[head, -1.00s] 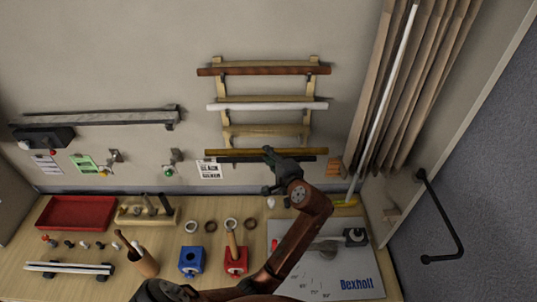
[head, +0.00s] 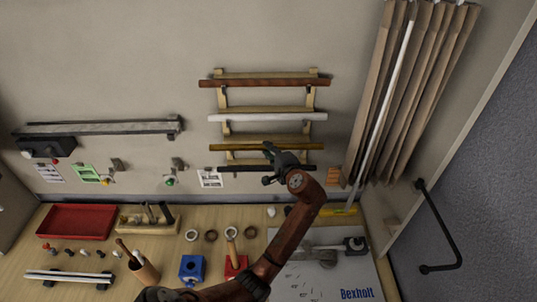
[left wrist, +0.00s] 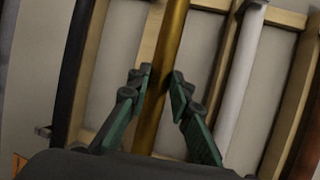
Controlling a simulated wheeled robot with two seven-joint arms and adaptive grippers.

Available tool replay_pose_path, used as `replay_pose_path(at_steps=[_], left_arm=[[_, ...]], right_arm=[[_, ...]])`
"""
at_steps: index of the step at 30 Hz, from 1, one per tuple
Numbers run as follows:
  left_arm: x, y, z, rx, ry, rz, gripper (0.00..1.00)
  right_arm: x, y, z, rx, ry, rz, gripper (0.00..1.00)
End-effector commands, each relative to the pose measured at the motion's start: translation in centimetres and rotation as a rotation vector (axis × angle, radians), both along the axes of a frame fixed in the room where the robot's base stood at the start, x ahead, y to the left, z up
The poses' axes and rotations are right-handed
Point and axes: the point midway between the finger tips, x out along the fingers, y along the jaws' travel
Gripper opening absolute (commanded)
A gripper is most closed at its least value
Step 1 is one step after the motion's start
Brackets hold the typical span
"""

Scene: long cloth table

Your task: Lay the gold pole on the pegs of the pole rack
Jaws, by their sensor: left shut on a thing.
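The gold pole (head: 235,147) is level in front of the pole rack (head: 223,98), at the height of its third tier. I cannot tell if it touches the pegs. My left gripper (head: 271,154) is shut on the gold pole, right of its middle in the head view. In the left wrist view the gold pole (left wrist: 172,42) runs between the two green-sided fingers (left wrist: 160,80). The rack's upper tiers hold a reddish-brown pole (head: 265,83) and a white pole (head: 267,117). A black pole (head: 240,168) lies lowest. My right gripper is not in view.
Wooden slats (head: 405,95) lean at the right, by a black wall handle (head: 458,240). Below, the bench carries a red tray (head: 75,222), a blue block (head: 192,268) and a grey board (head: 330,275). Wall left of the rack's top is clear.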

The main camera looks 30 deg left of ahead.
Motion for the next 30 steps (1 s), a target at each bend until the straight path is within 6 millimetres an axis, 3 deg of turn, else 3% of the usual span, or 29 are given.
replay_pose_path(at_steps=[17,21,30], left_arm=[[4.3,2.6,0.2,0.003,-0.002,0.000,0.00],[4.1,2.5,-1.3,0.002,-0.001,0.000,0.00],[4.2,2.5,-2.7,0.002,-0.003,-0.001,0.00]], right_arm=[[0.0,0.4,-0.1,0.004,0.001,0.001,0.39],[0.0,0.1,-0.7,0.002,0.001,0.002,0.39],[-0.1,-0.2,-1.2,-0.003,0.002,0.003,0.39]])
